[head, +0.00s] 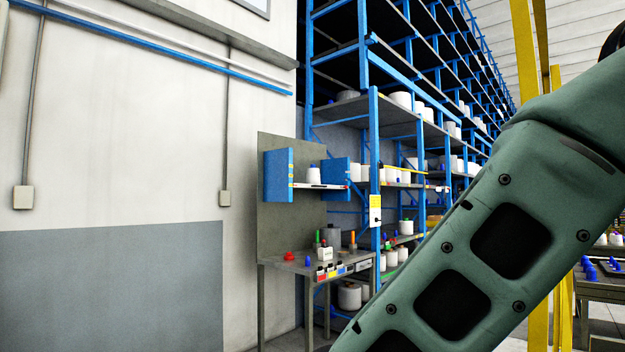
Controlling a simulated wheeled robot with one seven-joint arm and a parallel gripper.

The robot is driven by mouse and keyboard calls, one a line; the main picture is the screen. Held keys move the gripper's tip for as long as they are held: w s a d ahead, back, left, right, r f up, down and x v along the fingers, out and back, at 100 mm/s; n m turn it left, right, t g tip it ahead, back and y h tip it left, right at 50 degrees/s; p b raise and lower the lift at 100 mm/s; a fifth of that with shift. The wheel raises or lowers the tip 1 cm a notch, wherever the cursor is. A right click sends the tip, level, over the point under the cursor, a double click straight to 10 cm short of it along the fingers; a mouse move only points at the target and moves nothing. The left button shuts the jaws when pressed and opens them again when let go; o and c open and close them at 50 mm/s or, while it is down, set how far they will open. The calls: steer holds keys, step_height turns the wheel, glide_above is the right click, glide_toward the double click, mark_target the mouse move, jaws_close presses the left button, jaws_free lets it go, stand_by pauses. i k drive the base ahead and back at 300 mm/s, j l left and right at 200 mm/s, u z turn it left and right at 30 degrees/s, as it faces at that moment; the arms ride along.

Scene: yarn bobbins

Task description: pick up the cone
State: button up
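Several things could be the cone, and I cannot tell which is meant. A white cone with a blue tip (313,174) stands upright on a small shelf above the workbench. A small blue cone-like piece (309,262) and a red one with a wide base (289,257) stand on the workbench (282,265). My gripper is out of view. Only a green link of my arm shows, crossing the right side and hiding part of the rack.
A tall blue rack (375,150) with several white bobbins rises behind the bench. The bench also holds a white container (325,253) and small coloured-label boxes (331,271). A wall (120,150) fills the left. Yellow posts (563,310) and another table (602,287) stand at right.

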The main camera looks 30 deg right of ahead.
mark_target(314, 177)
steer(key=i+l+z, duration=0.2)
steer(key=i, duration=0.5)
steer(key=i+z, duration=0.25)
steer(key=i, duration=0.45)
steer(key=i+z, duration=0.2)
steer(key=i, duration=0.5)
steer(key=i+j+z, duration=0.2)
steer(key=i, duration=0.5)
steer(key=i+l+u, duration=0.1)
steer(key=i+l, duration=0.2)
steer(key=i+l+u, duration=0.1)
steer(key=i+l, duration=0.25)
steer(key=i+l+u, duration=0.1)
steer(key=i+l, duration=0.15)
steer(key=l, duration=0.2)
steer(key=i+l+u, duration=0.1)
steer(key=i+l, duration=0.2)
steer(key=i+l+u, duration=0.1)
steer(key=i+l, duration=0.15)
steer(key=l, duration=0.3)
steer(key=i+l+u, duration=0.1)
steer(key=i+l, duration=0.15)
steer(key=l, duration=0.2)
steer(key=i+l+u, duration=0.1)
steer(key=i+l, duration=0.15)
steer(key=l, duration=0.2)
steer(key=i+l+u, duration=0.15)
steer(key=l, duration=0.35)
steer(key=i, duration=0.05)
